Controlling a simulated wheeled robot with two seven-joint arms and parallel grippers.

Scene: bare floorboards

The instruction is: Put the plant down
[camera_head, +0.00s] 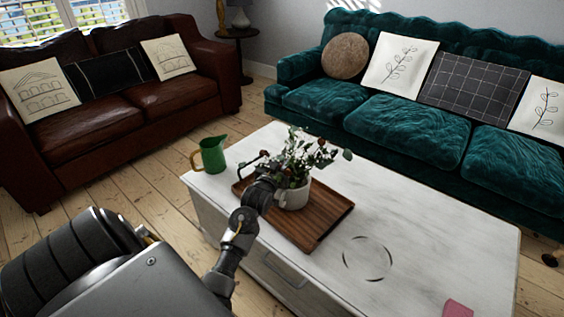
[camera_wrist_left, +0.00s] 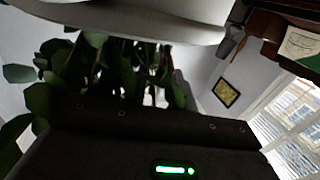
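My left gripper (camera_head: 268,170) is at the pot's left side, close against the rim and leaves. Its fingertips are partly hidden by foliage, so its grip is unclear. In the left wrist view the pale pot (camera_wrist_left: 150,22) fills the top, with dark leaves (camera_wrist_left: 110,65) below it. My right gripper is out of view.
A broken dark ring (camera_head: 346,258) marks a clear patch of the table right of the tray. A green jug (camera_head: 213,155) stands at the table's left corner. A pink item (camera_head: 457,308) lies near the front. A teal sofa (camera_head: 405,130) and a brown sofa (camera_head: 110,110) stand behind.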

